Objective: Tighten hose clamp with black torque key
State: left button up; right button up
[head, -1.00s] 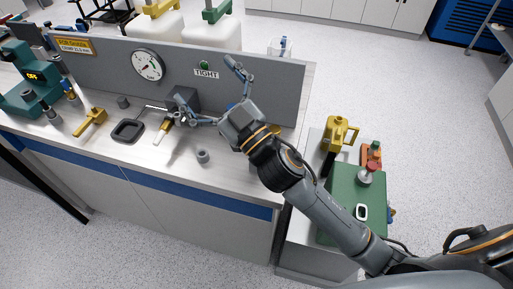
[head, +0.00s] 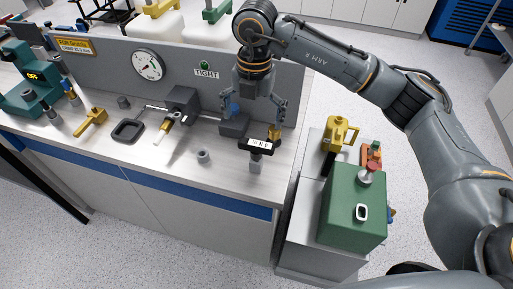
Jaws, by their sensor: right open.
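A black key-like tool with a white label (head: 258,144) stands upright in a small grey holder (head: 256,167) near the right end of the bench. I take it to be the black torque key. My right gripper (head: 253,121) points down over the bench, its fingers spread and empty. Its right finger is near the black tool; I cannot tell if they touch. A dark block with a rod (head: 183,101) stands left of the gripper, with a yellow-handled tool (head: 163,130) in front. I cannot make out the hose clamp. My left gripper is not in view.
A dark block with a blue top (head: 234,127) sits behind the gripper. A small grey ring (head: 203,156), a black tray (head: 128,130) and a yellow tool (head: 91,121) lie on the bench. The grey panel (head: 110,73) rises behind. A green box (head: 354,205) stands on the right.

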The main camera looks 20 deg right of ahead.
aim_at(256, 154)
jog(key=shift+d+f, duration=0.1)
jog(key=shift+d, duration=0.35)
notch_tip(256, 154, down, 8)
jog(key=shift+r+p, duration=0.1)
jog(key=shift+p, duration=1)
notch_tip(256, 154, down, 5)
jog(key=p, duration=0.2)
jog(key=shift+s+r+p, duration=0.1)
jog(key=shift+p, duration=0.3)
jog(key=shift+f, duration=0.35)
jog(key=c, duration=1.2)
